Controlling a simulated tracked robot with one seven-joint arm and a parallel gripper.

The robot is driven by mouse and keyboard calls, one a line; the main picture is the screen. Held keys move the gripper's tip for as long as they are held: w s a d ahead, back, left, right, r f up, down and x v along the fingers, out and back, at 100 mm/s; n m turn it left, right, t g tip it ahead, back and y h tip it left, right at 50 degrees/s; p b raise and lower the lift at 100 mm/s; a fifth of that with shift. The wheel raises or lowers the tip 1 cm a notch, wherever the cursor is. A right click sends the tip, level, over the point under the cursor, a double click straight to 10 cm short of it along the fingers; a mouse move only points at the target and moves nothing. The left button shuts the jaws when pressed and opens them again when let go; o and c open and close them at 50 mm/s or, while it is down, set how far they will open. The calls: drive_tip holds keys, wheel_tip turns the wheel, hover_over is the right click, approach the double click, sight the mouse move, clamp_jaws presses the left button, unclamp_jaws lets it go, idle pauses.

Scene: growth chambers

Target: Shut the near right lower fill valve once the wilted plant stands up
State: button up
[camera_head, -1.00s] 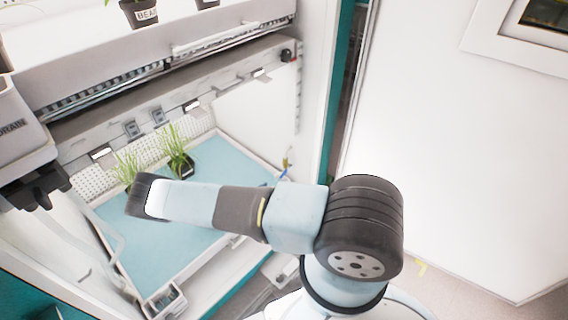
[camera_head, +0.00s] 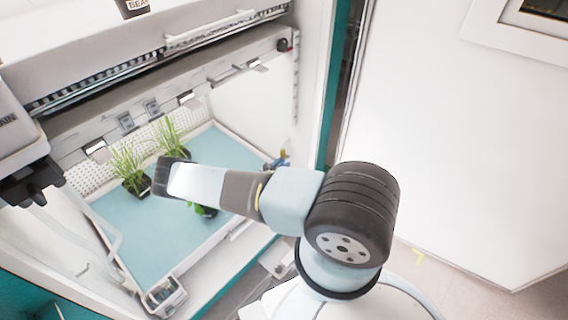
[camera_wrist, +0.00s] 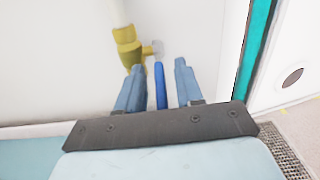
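The brass fill valve (camera_wrist: 128,46) is on the white chamber wall in the wrist view, with a blue lever (camera_wrist: 160,85) pointing toward me. My gripper (camera_wrist: 159,80) is open, its two fingers on either side of the lever with gaps showing. In the head view the valve (camera_head: 280,162) shows small at the right wall of the lower chamber; my gripper is hidden there behind my arm. A plant with broad green leaves (camera_head: 205,210) is mostly hidden under my arm; I cannot tell whether it stands or droops.
Two grassy potted plants (camera_head: 130,168) (camera_head: 170,135) stand upright on the blue tray floor (camera_head: 150,240). The shelf front with clips (camera_head: 190,98) runs above. A teal door post (camera_head: 338,85) stands right of the valve.

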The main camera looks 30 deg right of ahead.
drive_tip(key=shift+w+d, duration=0.25)
drive_tip(key=shift+d, duration=0.4)
clamp_jaws()
drive_tip(key=shift+w, duration=0.1)
